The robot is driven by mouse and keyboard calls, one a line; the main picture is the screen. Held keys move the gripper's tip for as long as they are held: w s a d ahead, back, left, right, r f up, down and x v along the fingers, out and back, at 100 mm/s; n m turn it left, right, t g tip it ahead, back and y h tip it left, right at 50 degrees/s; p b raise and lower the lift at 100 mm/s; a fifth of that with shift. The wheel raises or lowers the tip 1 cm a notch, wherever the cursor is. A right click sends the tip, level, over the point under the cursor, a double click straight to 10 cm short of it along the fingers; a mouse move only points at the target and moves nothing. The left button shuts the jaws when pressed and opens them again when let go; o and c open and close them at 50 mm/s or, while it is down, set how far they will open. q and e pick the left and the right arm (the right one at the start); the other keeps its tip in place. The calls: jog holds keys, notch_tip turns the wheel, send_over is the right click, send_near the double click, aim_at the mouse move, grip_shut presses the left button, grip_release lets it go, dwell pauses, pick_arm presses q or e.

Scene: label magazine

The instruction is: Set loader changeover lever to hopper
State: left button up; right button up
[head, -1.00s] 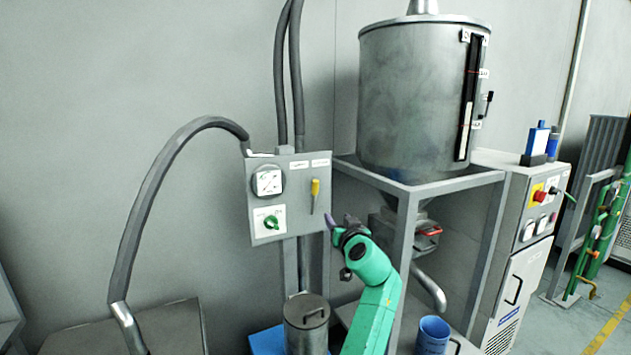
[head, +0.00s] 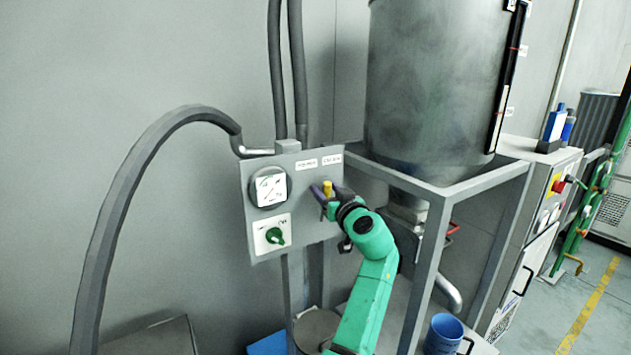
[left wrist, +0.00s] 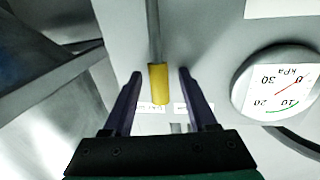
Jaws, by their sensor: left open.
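The changeover lever has a yellow grip (head: 327,187) and a thin grey shaft, and stands on a grey wall panel (head: 262,212). In the left wrist view its grip (left wrist: 158,84) points to two white labels, lying nearer the left one (left wrist: 152,107), which is the right one in the head view (head: 332,159). The other label (head: 306,163) is beside it. The label print is too small to read surely. My left gripper (head: 329,192) is open, with one dark finger on each side of the grip; in the left wrist view gaps show between fingers (left wrist: 160,73) and grip. My right gripper is not in view.
The panel also carries a round kPa gauge (head: 270,187) and a green knob (head: 275,236). A large metal hopper (head: 430,90) on a grey frame (head: 430,260) stands close right of my left arm. A blue cup (head: 443,333) is low at right.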

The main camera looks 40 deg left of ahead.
pick_arm(q)
jog(key=shift+d+r, duration=0.2)
grip_shut()
dwell(0.5)
jog(key=shift+f, duration=0.1)
dwell(0.7)
